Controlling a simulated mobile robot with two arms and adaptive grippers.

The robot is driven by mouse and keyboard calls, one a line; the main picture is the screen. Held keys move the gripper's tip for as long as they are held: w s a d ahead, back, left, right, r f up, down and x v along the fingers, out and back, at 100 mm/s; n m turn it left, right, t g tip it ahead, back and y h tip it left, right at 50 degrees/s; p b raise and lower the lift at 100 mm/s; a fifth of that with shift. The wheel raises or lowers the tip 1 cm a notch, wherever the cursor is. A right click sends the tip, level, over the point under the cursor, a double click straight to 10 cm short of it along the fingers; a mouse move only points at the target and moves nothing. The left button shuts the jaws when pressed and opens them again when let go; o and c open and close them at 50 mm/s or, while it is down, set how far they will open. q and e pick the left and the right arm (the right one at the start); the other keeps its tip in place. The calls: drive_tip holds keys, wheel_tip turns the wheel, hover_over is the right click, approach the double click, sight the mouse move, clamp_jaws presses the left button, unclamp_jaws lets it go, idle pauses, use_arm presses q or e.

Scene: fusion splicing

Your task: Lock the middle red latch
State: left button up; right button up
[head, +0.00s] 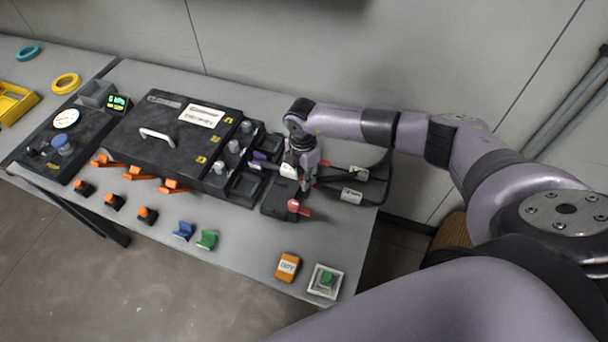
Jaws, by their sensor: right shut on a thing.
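My right gripper (305,182) comes down from above onto the black fixture (277,203) at the right of the bench. It is shut at the middle of the row of red latches, and its fingers hide most of the middle red latch. A near red latch (297,207) shows in front of the gripper. A far red latch (325,163) shows just behind it. I cannot tell the middle latch's exact angle. My left gripper is not in view.
A black case (170,125) with a silver handle stands left of the fixture. Orange clamps, blue and green blocks (207,239), an orange box (287,267) and a green button (326,278) lie along the front. A black tray (372,184) lies right of the gripper.

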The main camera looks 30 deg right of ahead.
clamp_jaws()
